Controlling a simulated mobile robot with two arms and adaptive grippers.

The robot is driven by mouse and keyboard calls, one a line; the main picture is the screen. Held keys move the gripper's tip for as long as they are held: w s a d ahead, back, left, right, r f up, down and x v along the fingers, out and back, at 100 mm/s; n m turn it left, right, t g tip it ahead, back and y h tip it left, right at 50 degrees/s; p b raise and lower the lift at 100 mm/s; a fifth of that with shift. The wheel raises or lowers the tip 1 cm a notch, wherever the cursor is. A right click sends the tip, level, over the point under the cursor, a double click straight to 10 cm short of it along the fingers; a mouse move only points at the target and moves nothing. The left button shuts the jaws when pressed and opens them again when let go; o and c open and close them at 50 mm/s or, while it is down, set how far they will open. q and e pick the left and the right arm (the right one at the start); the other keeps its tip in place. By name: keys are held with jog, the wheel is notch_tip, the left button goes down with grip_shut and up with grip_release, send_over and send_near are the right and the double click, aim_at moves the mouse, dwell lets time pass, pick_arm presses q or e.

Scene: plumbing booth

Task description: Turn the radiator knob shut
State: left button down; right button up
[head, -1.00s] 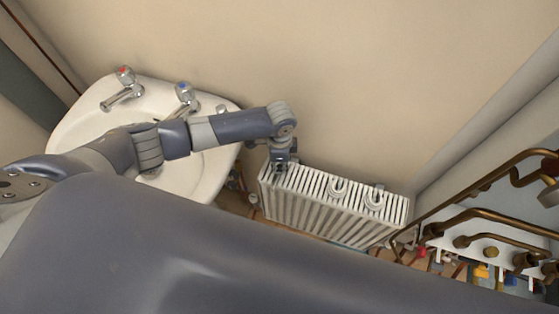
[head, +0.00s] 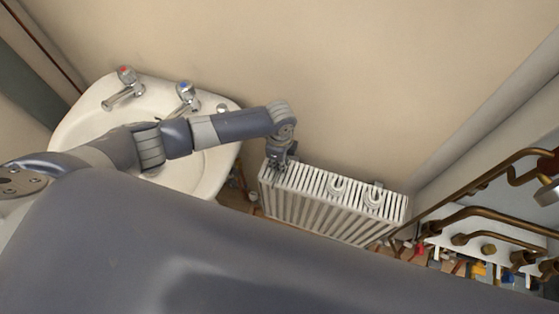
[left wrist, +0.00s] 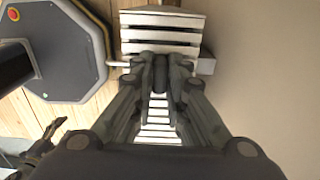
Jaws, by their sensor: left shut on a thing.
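The white ribbed radiator (head: 330,205) stands against the wall, right of the sink. My left gripper (head: 278,162) points down at its left top end. In the left wrist view the left gripper's fingers (left wrist: 161,85) are closed in on a dark, rounded piece, the radiator knob (left wrist: 160,72), with the white slats below. In the head view the gripper and wrist cover the knob, so its turn angle cannot be read. A dark, finger-like part, probably my right gripper (left wrist: 45,140), shows at the lower left of the wrist view; its jaws are unclear.
The white sink (head: 210,165) with two taps lies under my left arm. Two white round fittings (head: 338,188) sit at the radiator's top. Copper pipes (head: 490,215) and a board with coloured small parts stand at the right. The wall above the radiator is bare.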

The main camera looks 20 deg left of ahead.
pick_arm(q)
jog(key=c, duration=1.6)
grip_release()
notch_tip(320, 180, up, 12)
